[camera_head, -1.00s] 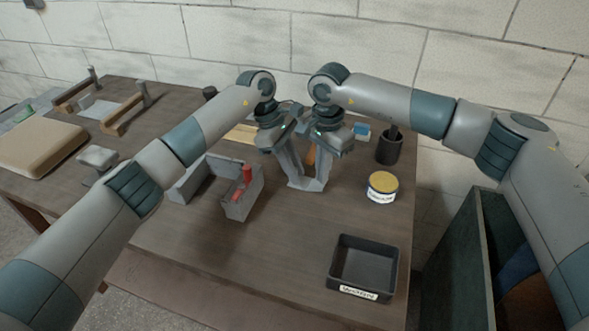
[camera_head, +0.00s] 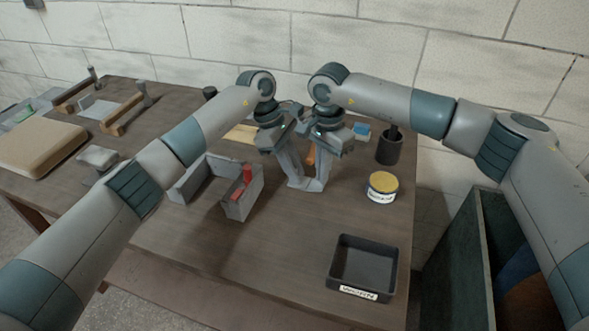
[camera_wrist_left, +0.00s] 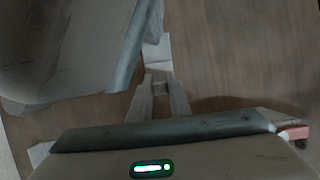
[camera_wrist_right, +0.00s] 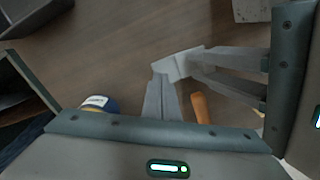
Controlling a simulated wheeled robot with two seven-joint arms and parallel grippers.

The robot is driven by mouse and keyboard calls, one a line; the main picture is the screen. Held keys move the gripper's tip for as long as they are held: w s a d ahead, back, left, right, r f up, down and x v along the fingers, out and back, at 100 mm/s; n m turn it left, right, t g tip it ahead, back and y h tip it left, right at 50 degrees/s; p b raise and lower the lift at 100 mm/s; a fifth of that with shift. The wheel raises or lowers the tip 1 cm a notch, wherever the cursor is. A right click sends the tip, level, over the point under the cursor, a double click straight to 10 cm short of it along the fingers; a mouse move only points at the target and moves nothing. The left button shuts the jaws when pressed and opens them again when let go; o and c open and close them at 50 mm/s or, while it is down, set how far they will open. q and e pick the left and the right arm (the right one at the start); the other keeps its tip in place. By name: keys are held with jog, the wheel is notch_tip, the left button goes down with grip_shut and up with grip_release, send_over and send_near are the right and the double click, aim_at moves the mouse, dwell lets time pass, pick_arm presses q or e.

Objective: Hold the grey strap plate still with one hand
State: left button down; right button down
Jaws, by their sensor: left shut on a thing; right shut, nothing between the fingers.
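The small grey strap plate (camera_head: 306,185) is low over the wooden bench, between my two grippers; it also shows in the left wrist view (camera_wrist_left: 157,51) and the right wrist view (camera_wrist_right: 181,65). My left gripper (camera_head: 292,182) is shut on the plate at its left end. My right gripper (camera_head: 318,183) is shut with nothing between its fingers. Its tips are close to the plate's right end; I cannot tell whether they touch it. The fingers and wrists hide part of the plate and what lies just behind it.
A grey block-like fixture with a red handle (camera_head: 247,177) stands left of the grippers. An orange handle (camera_wrist_right: 201,108) lies behind them. A yellow-lidded tin (camera_head: 382,187), a dark cup (camera_head: 390,150) and a black labelled tray (camera_head: 361,293) stand to the right. The front middle is clear.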

pick_arm(q)
jog(key=shift+d+r, duration=0.1)
pick_arm(e)
jog(key=shift+s+f, duration=0.15)
jog(key=shift+f, duration=1.25)
dwell(0.7)
jog(key=shift+r, duration=0.1)
jog(key=shift+a+r, duration=0.1)
jog(key=shift+r, duration=0.65)
notch_tip(320, 180, up, 7)
jog(key=shift+f, duration=0.2)
dwell(0.5)
pick_arm(q)
jog(key=c, duration=1.6)
grip_release()
jog(key=shift+o, duration=0.2)
jog(key=v, duration=1.2)
